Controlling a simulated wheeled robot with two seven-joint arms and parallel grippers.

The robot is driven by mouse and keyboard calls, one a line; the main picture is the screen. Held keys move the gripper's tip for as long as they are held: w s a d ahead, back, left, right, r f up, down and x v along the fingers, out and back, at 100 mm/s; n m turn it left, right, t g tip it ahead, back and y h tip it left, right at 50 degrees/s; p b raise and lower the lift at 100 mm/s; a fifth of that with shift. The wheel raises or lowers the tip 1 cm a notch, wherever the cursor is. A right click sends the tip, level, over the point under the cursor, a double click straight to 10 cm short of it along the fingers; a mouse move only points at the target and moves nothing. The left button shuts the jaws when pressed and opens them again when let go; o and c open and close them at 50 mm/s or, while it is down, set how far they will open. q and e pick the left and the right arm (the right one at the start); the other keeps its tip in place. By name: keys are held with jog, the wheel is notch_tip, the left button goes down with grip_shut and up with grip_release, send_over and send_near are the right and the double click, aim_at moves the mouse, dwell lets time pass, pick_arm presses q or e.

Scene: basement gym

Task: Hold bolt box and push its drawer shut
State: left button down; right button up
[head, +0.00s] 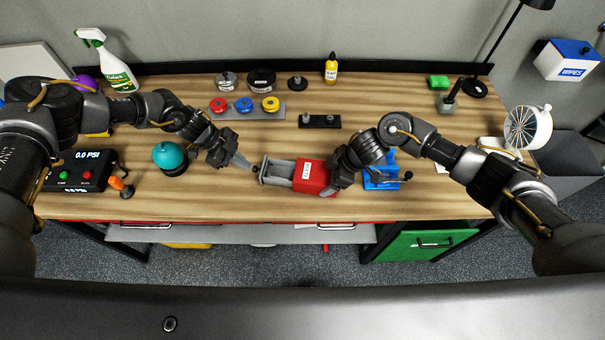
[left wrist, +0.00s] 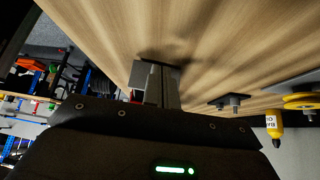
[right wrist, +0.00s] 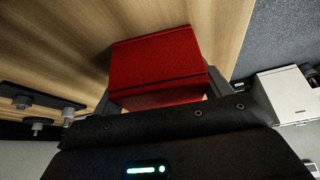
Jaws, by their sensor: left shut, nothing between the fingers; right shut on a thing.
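The red bolt box (head: 312,176) with a white label lies on the wooden workbench (head: 220,190), right of centre in the head view. Its grey drawer (head: 276,171) sticks out of the box's left side. My right gripper (head: 336,178) is shut on the box at its right end; the right wrist view shows the red box (right wrist: 158,65) between the fingers. My left gripper (head: 243,162) is shut and empty, a little left of the drawer's front end and apart from it. In the left wrist view, the closed fingers (left wrist: 155,82) largely hide what lies beyond them.
Behind are a grey plate (head: 247,111) with coloured discs and a black block (head: 319,121) with bolts. A blue holder (head: 382,176) stands just right of my right gripper. Bare wood lies in front of the box.

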aim_at(254, 168)
pick_arm(q)
jog(key=shift+f, duration=0.15)
jog(key=shift+d, duration=0.1)
jog(key=shift+s+d, duration=0.25)
jog(key=shift+d, duration=1.3)
jog(key=shift+s+d, duration=0.3)
jog(key=shift+d, duration=1.25)
jog(key=shift+s+d, duration=0.25)
jog(key=shift+d, duration=1.3)
jog(key=shift+a, duration=0.15)
jog(key=shift+w+a, duration=0.15)
jog(key=shift+a, duration=0.8)
jog(key=shift+w+a, duration=0.2)
jog(key=shift+a, duration=0.8)
jog(key=shift+w+a, duration=0.15)
jog(key=shift+a, duration=0.8)
pick_arm(e)
jog(key=o, duration=1)
